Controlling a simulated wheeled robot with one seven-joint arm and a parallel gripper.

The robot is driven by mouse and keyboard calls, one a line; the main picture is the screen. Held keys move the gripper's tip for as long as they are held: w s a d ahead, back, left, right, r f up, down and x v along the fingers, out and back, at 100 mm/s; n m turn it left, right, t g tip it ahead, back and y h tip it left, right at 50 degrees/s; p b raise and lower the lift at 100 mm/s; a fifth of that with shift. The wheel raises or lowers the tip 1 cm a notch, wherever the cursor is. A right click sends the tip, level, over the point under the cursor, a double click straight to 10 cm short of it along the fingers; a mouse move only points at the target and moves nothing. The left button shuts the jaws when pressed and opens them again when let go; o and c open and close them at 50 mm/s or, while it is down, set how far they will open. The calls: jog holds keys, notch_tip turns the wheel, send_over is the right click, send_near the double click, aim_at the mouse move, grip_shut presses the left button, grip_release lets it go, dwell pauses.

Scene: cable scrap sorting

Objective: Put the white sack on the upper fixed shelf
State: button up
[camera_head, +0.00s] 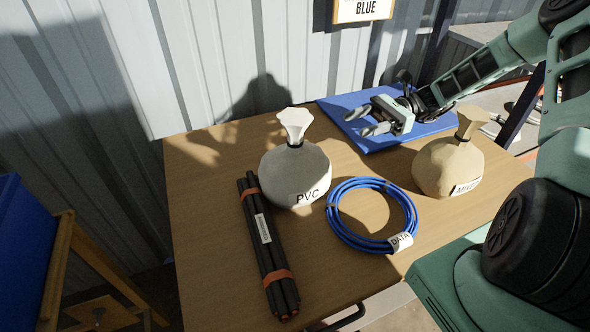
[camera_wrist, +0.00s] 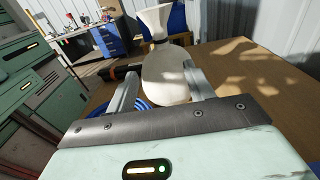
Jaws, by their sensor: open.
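The white sack (camera_head: 296,173), labelled PVC and tied at the neck, stands upright on the wooden table. My gripper (camera_head: 372,120) is open and empty in the head view, above the blue board at the back right of the table, up and to the right of the sack. In the wrist view the white sack (camera_wrist: 166,75) appears ahead, between and beyond the open fingers (camera_wrist: 160,88); its lower part is partly hidden by my gripper. The fingers appear apart from the sack. I cannot identify the upper fixed shelf in either view.
A blue cable coil (camera_head: 347,235) and a bundle of black tubes (camera_head: 267,247) lie near the white sack. A tan sack (camera_head: 447,166) stands at the right. The blue board (camera_head: 340,104) lies by the corrugated wall. A blue bin (camera_head: 32,262) is at left.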

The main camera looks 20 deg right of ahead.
jog(key=p, duration=0.2)
send_near(295, 137)
jog(key=a, duration=0.1)
jog(key=w+a+f, duration=0.1)
jog(key=a+f, duration=0.1)
jog(key=a, duration=0.1)
jog(key=shift+w, duration=0.3)
jog(key=a, duration=0.2)
jog(key=a+p, duration=0.1)
jog(key=a, duration=0.1)
jog(key=shift+s+a+r, duration=0.2)
jog(key=shift+a+r, duration=0.05)
jog(key=shift+a+f, duration=0.1)
jog(key=shift+a, duration=0.4)
grip_shut()
dwell(0.3)
